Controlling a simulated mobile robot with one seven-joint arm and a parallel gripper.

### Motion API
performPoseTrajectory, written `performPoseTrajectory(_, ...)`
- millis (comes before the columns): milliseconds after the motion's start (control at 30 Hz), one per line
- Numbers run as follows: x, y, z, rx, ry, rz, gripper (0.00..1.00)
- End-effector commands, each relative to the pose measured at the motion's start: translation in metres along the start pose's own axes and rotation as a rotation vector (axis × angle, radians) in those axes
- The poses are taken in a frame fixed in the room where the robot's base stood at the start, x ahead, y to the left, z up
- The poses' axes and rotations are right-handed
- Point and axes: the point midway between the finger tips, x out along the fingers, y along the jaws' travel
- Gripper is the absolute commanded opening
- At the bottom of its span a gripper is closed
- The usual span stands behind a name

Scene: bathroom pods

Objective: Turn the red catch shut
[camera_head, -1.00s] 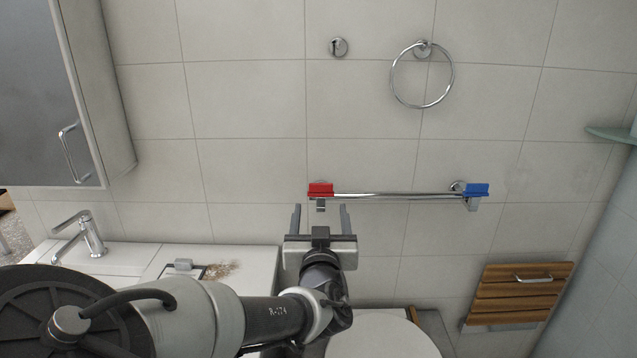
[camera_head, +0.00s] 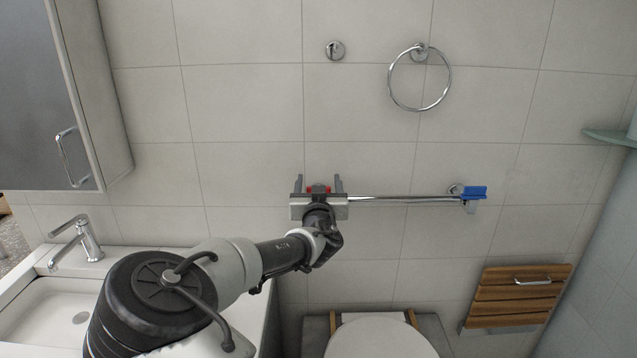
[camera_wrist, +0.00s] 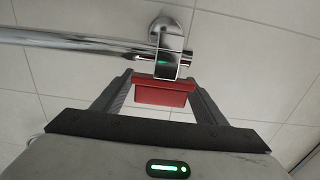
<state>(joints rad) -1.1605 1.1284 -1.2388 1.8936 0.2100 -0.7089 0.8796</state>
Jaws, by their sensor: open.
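The red catch (camera_head: 318,188) is at the left end of a chrome rail on the tiled wall. In the head view most of it is hidden behind my gripper (camera_head: 318,184). In the wrist view the red catch (camera_wrist: 161,93) lies between the two fingers of my gripper (camera_wrist: 162,88), below a chrome bracket (camera_wrist: 166,48). The fingers are open, one on each side of the catch. I cannot tell whether either finger touches it.
The chrome rail (camera_head: 405,199) runs right to a blue catch (camera_head: 473,193). A towel ring (camera_head: 420,107) and a small hook (camera_head: 335,50) are above. A toilet (camera_head: 380,340), a sink tap (camera_head: 78,240) and a wooden fold-up seat (camera_head: 520,295) are lower.

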Motion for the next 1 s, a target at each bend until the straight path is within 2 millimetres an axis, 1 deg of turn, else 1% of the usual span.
performPoseTrajectory(100, 0.0038, 0.0001, 0.0, 0.0, 0.0, 0.0, 0.66)
performPoseTrajectory(300, 0.0039, 0.0, 0.0, 0.0, 0.0, 0.0, 0.66)
performPoseTrajectory(333, 0.0038, -0.0001, 0.0, 0.0, 0.0, 0.0, 0.64)
performPoseTrajectory(567, 0.0037, -0.0001, 0.0, 0.0, 0.0, 0.0, 0.25)
performPoseTrajectory(767, 0.0036, 0.0, 0.0008, 0.002, 0.0, -0.005, 0.24)
performPoseTrajectory(1000, 0.0037, -0.0007, 0.0018, 0.009, 0.002, -0.051, 0.24)
